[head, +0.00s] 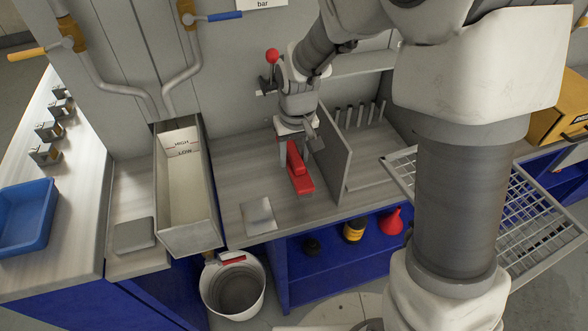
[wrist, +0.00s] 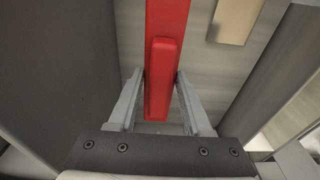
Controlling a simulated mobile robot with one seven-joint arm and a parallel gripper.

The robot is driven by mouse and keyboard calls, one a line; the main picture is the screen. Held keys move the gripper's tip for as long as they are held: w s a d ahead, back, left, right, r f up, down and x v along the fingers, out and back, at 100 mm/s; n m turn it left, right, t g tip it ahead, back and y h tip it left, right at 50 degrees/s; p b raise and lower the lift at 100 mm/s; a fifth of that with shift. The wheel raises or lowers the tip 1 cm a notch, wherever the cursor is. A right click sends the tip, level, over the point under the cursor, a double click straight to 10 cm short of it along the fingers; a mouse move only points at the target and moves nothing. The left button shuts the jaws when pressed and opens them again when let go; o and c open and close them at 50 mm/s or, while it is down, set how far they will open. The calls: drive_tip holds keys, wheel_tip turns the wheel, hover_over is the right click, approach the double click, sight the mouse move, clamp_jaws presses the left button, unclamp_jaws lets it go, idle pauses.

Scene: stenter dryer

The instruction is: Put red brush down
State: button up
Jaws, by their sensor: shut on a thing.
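The red brush (head: 299,172) is a long red bar with a raised red grip along its top. It is at the grey wooden worktop, left of an upright grey divider. My gripper (head: 297,147) reaches down over it from above. In the wrist view the brush (wrist: 167,62) runs away from me between the two fingers. My gripper (wrist: 161,95) is shut on the brush near its closer end. The brush looks low over or on the worktop; I cannot tell whether it touches.
A pale metal plate (head: 258,216) lies on the worktop left of the brush. The grey divider (head: 333,150) stands close on the right, with upright pegs (head: 360,113) beyond it. A deep open bin (head: 187,190) is at left. A white bucket (head: 234,287) stands below.

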drive_tip(key=shift+f, duration=2.25)
drive_tip(key=shift+f+b, duration=0.2)
drive_tip(key=shift+b, duration=0.2)
drive_tip(key=o, duration=1.2)
drive_tip(key=shift+r, duration=0.15)
